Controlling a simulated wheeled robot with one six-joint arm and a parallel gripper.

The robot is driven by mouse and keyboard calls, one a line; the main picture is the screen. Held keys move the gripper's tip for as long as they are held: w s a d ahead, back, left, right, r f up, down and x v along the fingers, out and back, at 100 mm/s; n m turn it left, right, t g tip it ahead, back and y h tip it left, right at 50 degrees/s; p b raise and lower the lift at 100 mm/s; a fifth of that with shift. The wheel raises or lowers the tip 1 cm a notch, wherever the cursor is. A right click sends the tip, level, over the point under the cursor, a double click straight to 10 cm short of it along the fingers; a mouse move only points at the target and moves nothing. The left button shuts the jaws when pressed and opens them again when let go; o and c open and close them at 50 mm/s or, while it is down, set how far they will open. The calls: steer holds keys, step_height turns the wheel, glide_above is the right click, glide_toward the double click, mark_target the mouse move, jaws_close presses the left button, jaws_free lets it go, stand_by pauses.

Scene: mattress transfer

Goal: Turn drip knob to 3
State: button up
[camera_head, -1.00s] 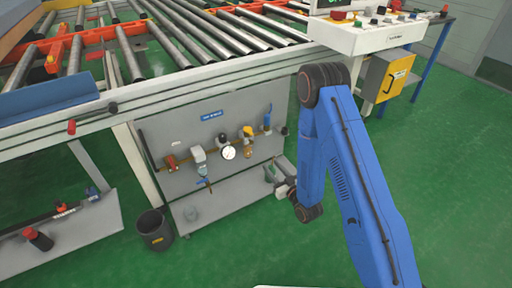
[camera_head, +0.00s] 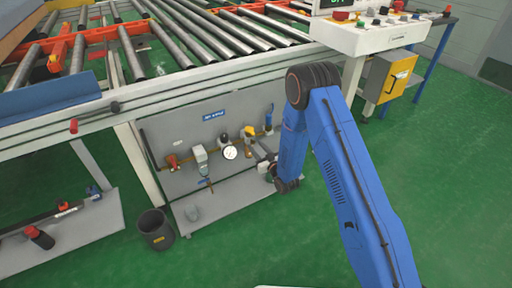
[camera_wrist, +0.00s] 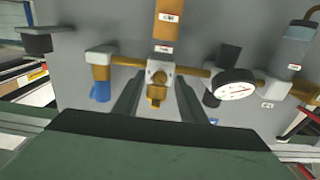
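The lubricator's amber bowl (camera_wrist: 168,25) hangs on the brass pipe of the grey panel; the wrist view appears upside down. A small brass knob (camera_wrist: 156,92) sits at the lubricator's head, apparently the drip knob; its scale cannot be read. My gripper (camera_wrist: 157,84) is open, its two dark fingers apart on either side of the knob's line of sight. I cannot tell how far the tips are from it, and no contact shows. In the head view the lubricator's yellow top (camera_head: 249,131) is left of my gripper, which is small and partly hidden by my arm.
A round pressure gauge (camera_wrist: 234,87) and a dark knob are right of the lubricator in the wrist view. A blue-handled valve (camera_wrist: 101,90) is to its left. The roller conveyor (camera_head: 190,70) overhangs the panel (camera_head: 205,180). A black bin (camera_head: 155,229) stands on the floor.

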steer(key=shift+w+a, duration=0.3)
steer(key=shift+w, duration=0.1)
jaws_close()
